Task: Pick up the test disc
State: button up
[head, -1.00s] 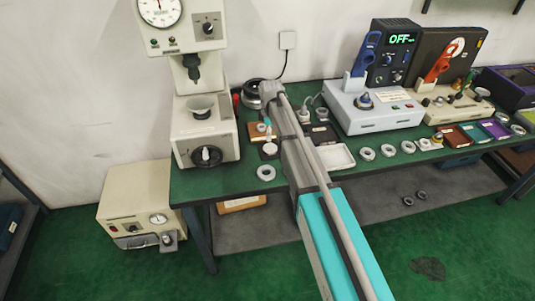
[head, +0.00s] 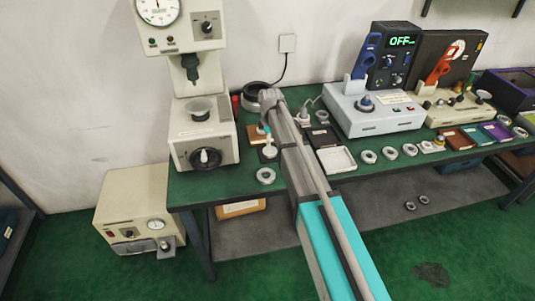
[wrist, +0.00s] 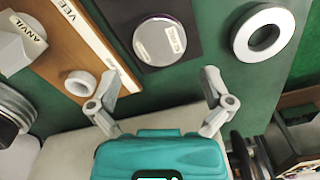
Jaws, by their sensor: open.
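The test disc (wrist: 160,40) is a round silver disc with small labels on its face. It lies flat on a dark square pad (wrist: 190,62) in the wrist view. In the head view it shows as a small pale disc (head: 269,152) just below my gripper (head: 266,130), at the near left of the bench. My gripper (wrist: 161,76) is open and empty in the wrist view. Its two fingers are spread wide, left and right of the disc's lower edge in the picture, with nothing between them. Height above the pad is hard to tell.
A bearing ring (wrist: 263,32) lies right of the pad. A wooden board (wrist: 72,52) on the left holds a small ring (wrist: 80,83) and an anvil block (wrist: 20,46). In the head view, a press (head: 205,140) stands left and a white tray (head: 336,160) right.

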aim_at(270, 151)
jog(key=shift+f+b, duration=2.2)
jog(key=shift+f, duration=0.15)
jog(key=shift+s+r, duration=0.1)
jog(key=shift+s, duration=0.2)
jog(key=c, duration=1.2)
jog(key=shift+o, duration=0.2)
